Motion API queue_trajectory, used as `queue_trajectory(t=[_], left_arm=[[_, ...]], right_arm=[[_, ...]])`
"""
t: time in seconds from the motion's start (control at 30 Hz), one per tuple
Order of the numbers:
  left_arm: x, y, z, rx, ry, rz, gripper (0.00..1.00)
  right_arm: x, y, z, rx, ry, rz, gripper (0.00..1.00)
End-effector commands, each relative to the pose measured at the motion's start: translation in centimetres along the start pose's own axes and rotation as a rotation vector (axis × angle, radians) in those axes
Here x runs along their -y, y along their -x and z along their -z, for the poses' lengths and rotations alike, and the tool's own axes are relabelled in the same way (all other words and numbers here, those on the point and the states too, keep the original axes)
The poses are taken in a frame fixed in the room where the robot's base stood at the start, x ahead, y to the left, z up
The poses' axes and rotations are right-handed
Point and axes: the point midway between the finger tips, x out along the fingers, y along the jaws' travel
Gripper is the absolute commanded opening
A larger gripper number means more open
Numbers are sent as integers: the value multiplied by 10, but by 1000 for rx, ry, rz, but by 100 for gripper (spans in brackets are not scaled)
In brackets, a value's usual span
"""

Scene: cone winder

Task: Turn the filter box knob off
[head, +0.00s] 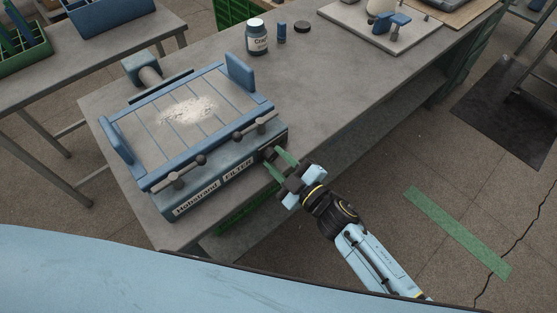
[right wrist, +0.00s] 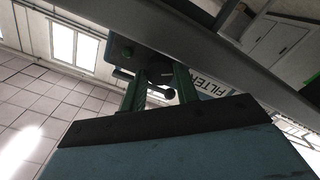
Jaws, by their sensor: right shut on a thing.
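The filter box (head: 215,185) is a blue-grey box on the table, with "Habstrand" and "FILTER" labels on its front face and a slatted top bearing a white powdery heap (head: 188,110). Its dark knob (head: 270,152) is at the right end of the front face, past the "FILTER" label. My right gripper (head: 277,163) has green fingers and is shut on the knob from the front. The knob's exact setting is partly hidden. My left gripper is out of view.
Two dark bar handles (head: 255,125) sit along the box's front top edge. A labelled jar (head: 257,37), a small blue bottle (head: 282,33) and a black cap (head: 302,26) stand behind. The tabletop right of the box is clear. A green crate (head: 245,212) is under the table.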

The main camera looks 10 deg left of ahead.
Motion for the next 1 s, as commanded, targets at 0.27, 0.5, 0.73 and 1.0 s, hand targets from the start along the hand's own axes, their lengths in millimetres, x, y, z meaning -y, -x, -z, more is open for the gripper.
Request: queue_trajectory(t=[0.27, 0.5, 0.73, 1.0], left_arm=[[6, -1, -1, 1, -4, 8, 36], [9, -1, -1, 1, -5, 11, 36], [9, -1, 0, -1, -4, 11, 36], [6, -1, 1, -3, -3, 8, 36]], right_arm=[[0, 1, -1, 2, 83, 1, 8], [0, 1, -1, 3, 96, 1, 8], [0, 1, -1, 3, 95, 1, 32], [1, 1, -1, 3, 94, 3, 52]])
